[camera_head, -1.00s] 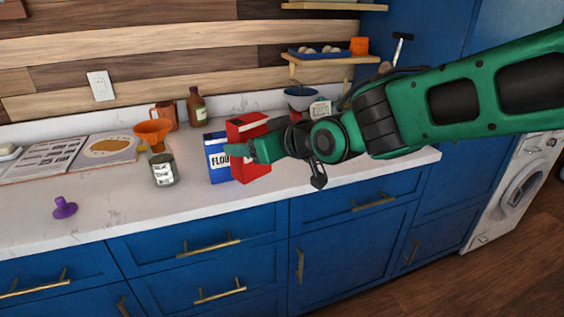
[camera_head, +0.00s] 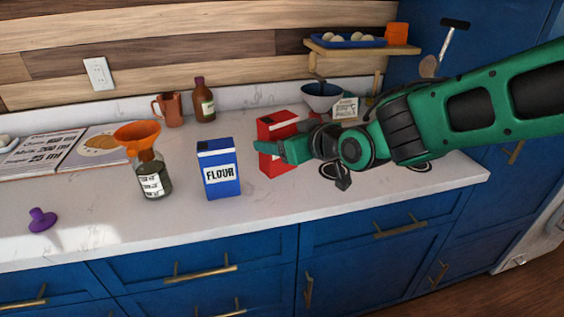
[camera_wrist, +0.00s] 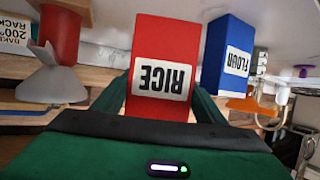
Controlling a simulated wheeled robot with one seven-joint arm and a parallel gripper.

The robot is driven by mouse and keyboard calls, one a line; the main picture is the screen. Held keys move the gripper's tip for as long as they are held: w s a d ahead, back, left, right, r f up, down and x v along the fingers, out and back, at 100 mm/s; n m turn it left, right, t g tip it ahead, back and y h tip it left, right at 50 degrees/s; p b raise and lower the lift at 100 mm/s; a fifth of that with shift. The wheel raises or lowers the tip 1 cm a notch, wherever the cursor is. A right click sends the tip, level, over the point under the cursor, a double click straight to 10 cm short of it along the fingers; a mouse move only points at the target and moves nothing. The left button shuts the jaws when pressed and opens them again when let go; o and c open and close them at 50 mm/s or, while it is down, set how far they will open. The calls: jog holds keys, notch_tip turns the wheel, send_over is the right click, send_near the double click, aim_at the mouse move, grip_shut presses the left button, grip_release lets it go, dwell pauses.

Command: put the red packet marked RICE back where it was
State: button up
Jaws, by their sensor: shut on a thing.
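The red packet (camera_head: 275,127) is between the fingers of my gripper (camera_head: 285,150), to the right of the blue FLOUR packet in the head view. In the wrist view the red packet (camera_wrist: 163,62) shows its RICE label upside down, with a green finger on each side. My gripper is shut on it. The packet looks upright in the head view; its lower part is partly hidden by my gripper, and I cannot tell whether its base touches the counter.
The blue FLOUR packet (camera_head: 218,170) stands on the white counter (camera_head: 290,218), apart from the red one. A jar with an orange funnel (camera_head: 138,135) and a purple object (camera_head: 41,220) are further left. Behind are a brown bottle (camera_head: 203,102), a copper mug (camera_head: 169,110) and a dark bowl (camera_head: 321,95).

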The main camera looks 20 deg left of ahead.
aim_at(279, 159)
jog(key=shift+s+f, duration=0.1)
jog(key=shift+f, duration=2.4)
jog(key=shift+f, duration=0.1)
jog(key=o, duration=1.3)
jog(key=shift+d, duration=0.15)
jog(key=v, duration=1.1)
jog(key=shift+s+d+r, duration=0.2)
jog(key=shift+s+d, duration=0.05)
